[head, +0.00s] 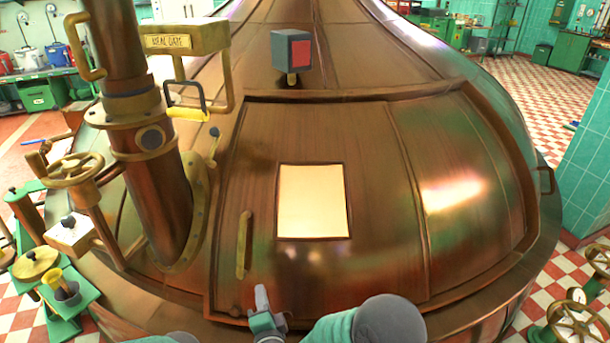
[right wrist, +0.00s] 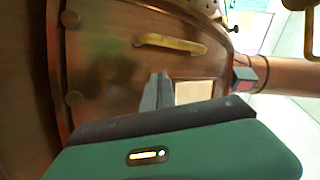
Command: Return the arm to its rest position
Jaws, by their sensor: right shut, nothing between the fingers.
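My right gripper (head: 262,299) is at the bottom centre of the head view, in front of the copper kettle (head: 385,200). Its fingers are together and hold nothing. The fingers also show in the right wrist view (right wrist: 157,92), pointing toward the kettle's hatch panel. The brass hatch handle (head: 244,244) is a little above and left of the gripper in the head view, and the gripper appears apart from it. The handle also shows in the right wrist view (right wrist: 170,43). My left gripper is not visible.
A pale square window (head: 312,201) is set in the hatch. A thick copper pipe (head: 150,190) and a brass handwheel (head: 76,170) stand at the left. A dark box with a red face (head: 291,51) sits higher on the kettle. Checkered floor (head: 545,110) is open at the right.

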